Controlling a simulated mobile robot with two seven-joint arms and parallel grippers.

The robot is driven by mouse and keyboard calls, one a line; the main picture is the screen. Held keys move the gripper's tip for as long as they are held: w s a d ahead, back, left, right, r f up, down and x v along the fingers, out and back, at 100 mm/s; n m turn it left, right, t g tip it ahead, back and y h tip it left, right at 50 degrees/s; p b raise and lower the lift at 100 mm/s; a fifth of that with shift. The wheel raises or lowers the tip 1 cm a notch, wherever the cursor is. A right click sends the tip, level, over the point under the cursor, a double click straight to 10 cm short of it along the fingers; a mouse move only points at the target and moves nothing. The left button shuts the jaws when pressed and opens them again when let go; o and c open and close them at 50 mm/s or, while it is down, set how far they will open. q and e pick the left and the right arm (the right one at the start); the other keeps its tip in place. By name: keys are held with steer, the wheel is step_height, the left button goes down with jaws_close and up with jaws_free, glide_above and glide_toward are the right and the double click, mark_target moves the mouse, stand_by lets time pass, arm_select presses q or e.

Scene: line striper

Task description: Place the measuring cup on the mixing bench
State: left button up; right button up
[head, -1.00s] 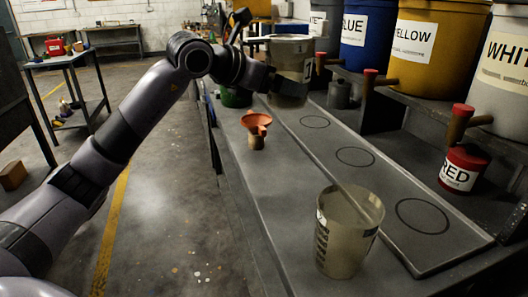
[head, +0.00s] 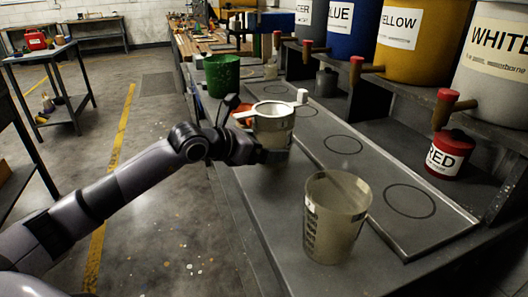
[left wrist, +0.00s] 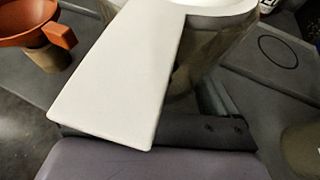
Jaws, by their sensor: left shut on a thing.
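The measuring cup (head: 275,137) is a beige, see-through cup with a white rim. A flat white handle-like piece juts from its top and fills the middle of the left wrist view (left wrist: 125,75). My left gripper (head: 255,138) is shut on this cup and holds it upright over the bench (head: 262,203). I cannot tell whether the cup's base touches the bench. A second, similar cup with dark marks (head: 333,225) stands nearer on the bench, with a stick in it. My right gripper is not in view.
A tray with drawn circles (head: 372,170) lies right of the cups. A red pot (head: 450,158) and large labelled buckets (head: 405,30) stand at the right. A green bucket (head: 222,72) stands beyond my gripper. An orange funnel (left wrist: 25,25) shows in the left wrist view.

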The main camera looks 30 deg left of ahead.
arm_select(q)
steer(key=shift+f, duration=0.75)
steer(key=shift+f, duration=0.15)
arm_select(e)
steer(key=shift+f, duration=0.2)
arm_select(q)
steer(key=o, duration=1.3)
steer(key=shift+f, duration=0.15)
